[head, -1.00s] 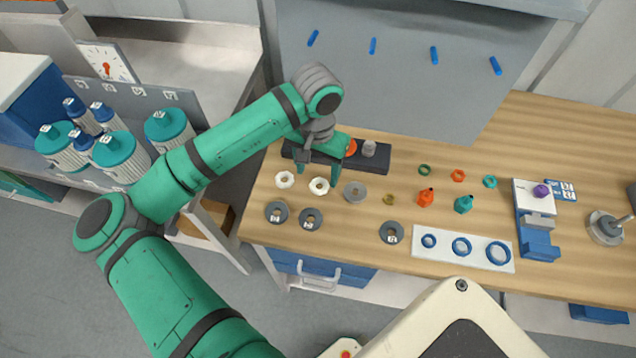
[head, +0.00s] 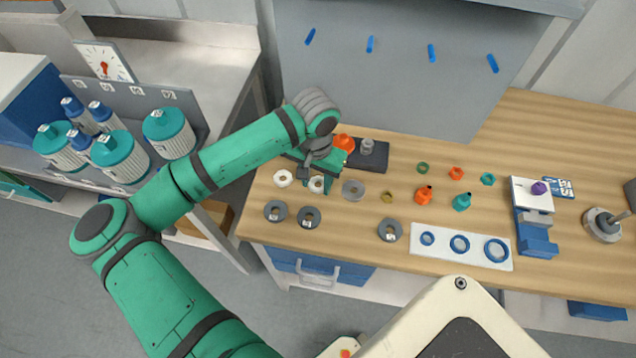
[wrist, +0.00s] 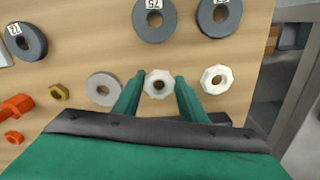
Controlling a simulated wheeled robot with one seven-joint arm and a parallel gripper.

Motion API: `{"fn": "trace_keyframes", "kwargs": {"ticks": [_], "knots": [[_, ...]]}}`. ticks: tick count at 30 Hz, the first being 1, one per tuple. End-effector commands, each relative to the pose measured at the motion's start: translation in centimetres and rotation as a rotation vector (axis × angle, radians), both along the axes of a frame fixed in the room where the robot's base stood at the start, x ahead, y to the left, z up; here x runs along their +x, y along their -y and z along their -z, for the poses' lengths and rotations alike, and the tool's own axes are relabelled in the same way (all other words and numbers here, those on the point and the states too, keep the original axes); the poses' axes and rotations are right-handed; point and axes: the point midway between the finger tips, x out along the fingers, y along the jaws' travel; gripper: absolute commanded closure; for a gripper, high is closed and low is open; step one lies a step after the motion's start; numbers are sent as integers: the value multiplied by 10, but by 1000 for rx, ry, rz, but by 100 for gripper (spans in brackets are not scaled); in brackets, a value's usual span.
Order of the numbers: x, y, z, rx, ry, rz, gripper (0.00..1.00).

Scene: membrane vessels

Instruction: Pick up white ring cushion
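Two white rings with octagonal outlines lie flat on the wooden bench at its left end: a left one (head: 283,178) and a right one (head: 317,184). In the wrist view the ring between my fingers (wrist: 158,84) is the right one, and the left one (wrist: 216,79) lies just outside the fingers. My gripper (wrist: 159,79) is open, pointing down, with one finger on each side of the right ring. Small gaps seem to show between ring and fingers. In the head view my gripper (head: 317,182) partly covers this ring.
A pale grey ring (head: 353,191) lies close by on the right. Dark grey discs (head: 275,211) lie nearer the front edge. A dark block (head: 372,156) stands behind. Orange and teal fittings (head: 462,202) and a white card with blue rings (head: 459,244) are farther right.

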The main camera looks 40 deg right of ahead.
Motion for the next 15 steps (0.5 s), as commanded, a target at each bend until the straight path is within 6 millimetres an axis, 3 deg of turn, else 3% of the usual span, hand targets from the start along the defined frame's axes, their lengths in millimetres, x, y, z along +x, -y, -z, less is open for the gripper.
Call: {"fn": "trace_keyframes", "kwargs": {"ticks": [10,15], "knots": [[0,0,-3,-1,0,0,83],[0,0,-18,-2,1,-1,83]]}}
